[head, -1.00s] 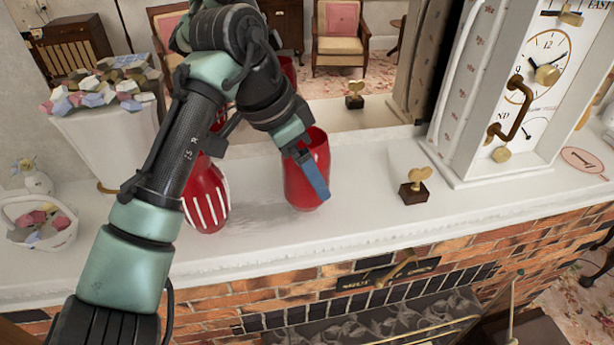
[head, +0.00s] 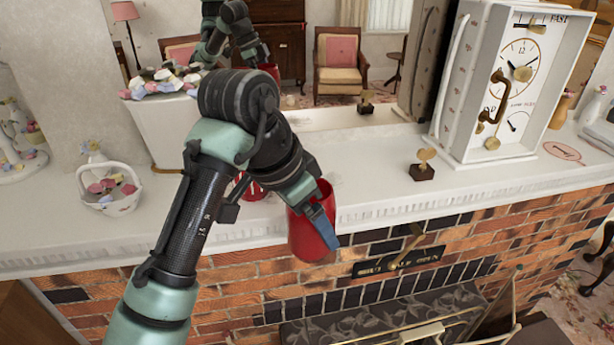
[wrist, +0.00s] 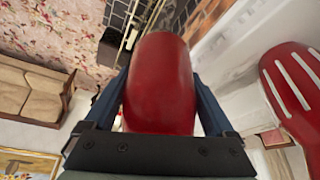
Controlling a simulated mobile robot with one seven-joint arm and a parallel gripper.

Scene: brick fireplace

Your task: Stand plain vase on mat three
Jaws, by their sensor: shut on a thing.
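The plain red vase (head: 305,240) is in my gripper (head: 318,215), with a blue finger against its side. It hangs roughly upright in front of the mantel's front edge, over the brick face. In the wrist view the plain vase (wrist: 160,80) sits between both fingers. A red vase with white stripes (wrist: 292,85) stands on the mantel; in the head view it is mostly hidden behind my arm. An oval mat marked 1 (head: 562,151) lies right of the clock. I cannot see a mat marked three.
A white clock case (head: 455,110) with a brass handle stands on the mantel (head: 380,180). A small dark block with a gold key (head: 423,168) is left of it. A white basket (head: 110,195) is at the left. A mirror backs the mantel. The mantel between vase and key block is clear.

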